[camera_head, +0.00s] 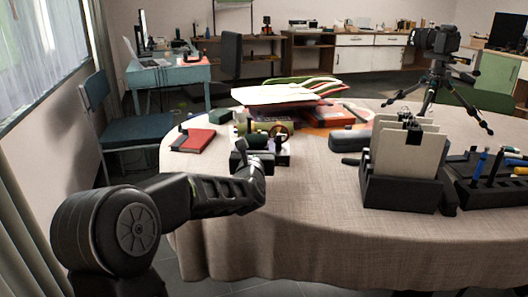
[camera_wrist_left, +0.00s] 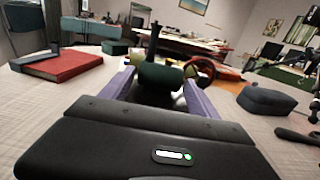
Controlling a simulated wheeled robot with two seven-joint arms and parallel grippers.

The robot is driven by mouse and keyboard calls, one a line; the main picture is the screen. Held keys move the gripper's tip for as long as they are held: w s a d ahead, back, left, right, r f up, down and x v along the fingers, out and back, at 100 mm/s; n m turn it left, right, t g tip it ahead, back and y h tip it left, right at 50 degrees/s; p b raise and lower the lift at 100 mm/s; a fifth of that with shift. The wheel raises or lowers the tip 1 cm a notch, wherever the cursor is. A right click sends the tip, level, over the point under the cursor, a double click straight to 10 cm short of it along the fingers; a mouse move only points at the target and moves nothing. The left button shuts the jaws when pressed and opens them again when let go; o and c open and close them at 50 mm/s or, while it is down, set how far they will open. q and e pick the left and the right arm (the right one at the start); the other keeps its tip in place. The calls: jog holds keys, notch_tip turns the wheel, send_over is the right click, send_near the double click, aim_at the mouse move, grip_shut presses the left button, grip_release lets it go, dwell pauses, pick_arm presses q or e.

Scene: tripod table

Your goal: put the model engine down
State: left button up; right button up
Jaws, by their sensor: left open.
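The model engine (camera_head: 281,129), with a dark body and a brass-coloured flywheel, stands on the cloth-covered table (camera_head: 310,215) near its left part. My left gripper (camera_head: 257,158) is at its near side, low over the cloth, and hides part of it. In the left wrist view the engine's dark rounded body (camera_wrist_left: 165,79) and upright stack show between the two purple fingers of my left gripper (camera_wrist_left: 160,88). The fingers are apart, one on each side. I cannot tell whether they touch it. My right gripper is not in view.
A red book (camera_head: 194,141) lies left of the engine. Papers and magazines (camera_head: 290,92) are stacked behind it. A dark case (camera_head: 350,140), a black file holder (camera_head: 402,190) and a camera tripod (camera_head: 435,85) stand to the right. The front of the table is clear.

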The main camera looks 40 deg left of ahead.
pick_arm(q)
jog(key=shift+c, duration=0.5)
grip_shut()
dwell(0.3)
jog(key=shift+r, duration=0.25)
